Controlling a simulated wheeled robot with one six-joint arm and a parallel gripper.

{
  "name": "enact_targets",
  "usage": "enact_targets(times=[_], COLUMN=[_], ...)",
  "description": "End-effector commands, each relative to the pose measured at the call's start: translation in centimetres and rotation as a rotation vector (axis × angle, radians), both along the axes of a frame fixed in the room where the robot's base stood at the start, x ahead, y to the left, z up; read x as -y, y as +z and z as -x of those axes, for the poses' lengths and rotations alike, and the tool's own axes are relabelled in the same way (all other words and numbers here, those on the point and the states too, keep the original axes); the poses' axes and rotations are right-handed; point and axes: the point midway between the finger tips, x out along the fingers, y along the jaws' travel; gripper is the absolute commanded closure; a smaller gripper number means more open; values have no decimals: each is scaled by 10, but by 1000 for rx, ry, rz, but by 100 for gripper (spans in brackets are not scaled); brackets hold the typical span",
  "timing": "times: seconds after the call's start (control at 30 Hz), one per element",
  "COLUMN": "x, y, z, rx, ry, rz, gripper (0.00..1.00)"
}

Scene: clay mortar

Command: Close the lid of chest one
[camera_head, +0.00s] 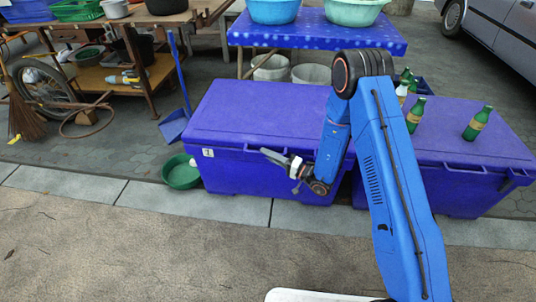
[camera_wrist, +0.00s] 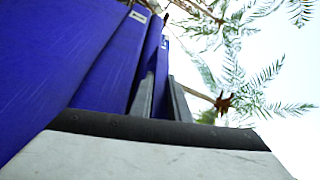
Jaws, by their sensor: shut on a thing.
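Two purple-blue chests stand side by side. The left one, chest one (camera_head: 235,170), has a small white label with a mark like "1" on its front. Its lid (camera_head: 260,110) lies flat over the body and looks down; any small gap cannot be told. My gripper (camera_head: 272,156) is at the chest's front, just below the lid's edge, pointing left. In the wrist view, my gripper's fingers (camera_wrist: 163,98) are closed around a thin blue part of the chest, seemingly the lid's front edge or catch. My arm hides the chest's right end.
The right chest (camera_head: 450,150) carries several green bottles (camera_head: 477,123). A green basin (camera_head: 181,172) sits on the ground left of chest one, near a blue dustpan (camera_head: 173,126). A blue-covered table (camera_head: 315,35) with basins stands behind. The pavement in front is clear.

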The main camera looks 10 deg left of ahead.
Motion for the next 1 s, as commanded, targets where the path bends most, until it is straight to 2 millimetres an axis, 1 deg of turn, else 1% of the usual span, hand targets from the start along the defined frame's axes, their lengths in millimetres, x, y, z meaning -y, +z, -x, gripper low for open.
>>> enact_targets(times=[0.03, 0.17, 0.2, 1.0], x=[0, 0, 0, 1], y=[-10, -11, -11, -6], z=[3, 4, 4, 1], rx=[-16, -19, -19, -11], ry=[1, 2, 2, -1], rz=[14, 16, 16, 10], gripper=[100, 100, 77, 77])
